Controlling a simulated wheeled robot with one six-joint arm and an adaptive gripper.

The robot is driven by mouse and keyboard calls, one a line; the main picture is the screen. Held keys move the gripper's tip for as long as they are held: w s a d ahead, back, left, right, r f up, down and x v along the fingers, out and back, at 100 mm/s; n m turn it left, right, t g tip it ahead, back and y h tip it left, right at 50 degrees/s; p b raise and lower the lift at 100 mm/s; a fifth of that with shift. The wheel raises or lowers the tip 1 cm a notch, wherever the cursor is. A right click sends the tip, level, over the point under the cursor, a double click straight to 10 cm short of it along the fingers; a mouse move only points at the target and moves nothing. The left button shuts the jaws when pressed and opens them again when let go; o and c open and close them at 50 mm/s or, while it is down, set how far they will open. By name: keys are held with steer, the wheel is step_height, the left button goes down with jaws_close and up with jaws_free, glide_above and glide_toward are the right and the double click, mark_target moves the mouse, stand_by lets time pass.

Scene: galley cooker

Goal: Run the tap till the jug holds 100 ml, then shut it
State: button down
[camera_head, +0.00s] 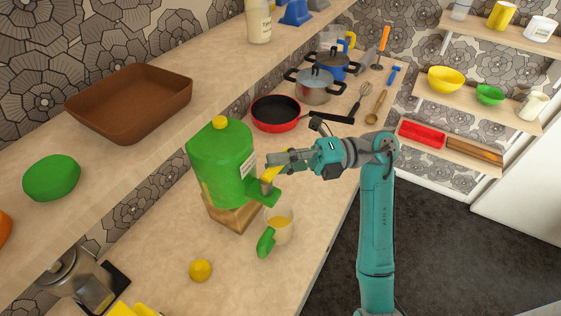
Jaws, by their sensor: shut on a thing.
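A green dispenser (220,162) with a yellow cap stands on a wooden block (232,213) on the counter. Its yellow tap lever (267,175) is at the dispenser's right side, above a green spout part (262,193). My gripper (273,162) reaches in from the right and is shut on the tap lever; the fingertips are small, so the exact contact is hard to see. A clear jug (291,236) with a green handle (265,242) stands upright on the counter below the spout. Yellowish liquid shows in it; I cannot read its level against any marks.
A yellow ball (200,270) lies on the counter near the jug. A red pan (276,113), pots (314,87) and utensils stand farther back. A raised shelf with a brown tray (130,102) runs along the left. The counter right of the jug is clear.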

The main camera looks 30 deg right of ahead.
steer(key=c, duration=1)
jaws_free()
steer(key=s+d+f, duration=0.1)
steer(key=s+d, duration=0.1)
steer(key=d, duration=0.9)
steer(key=shift+d, duration=0.4)
steer(key=shift+s+f, duration=0.1)
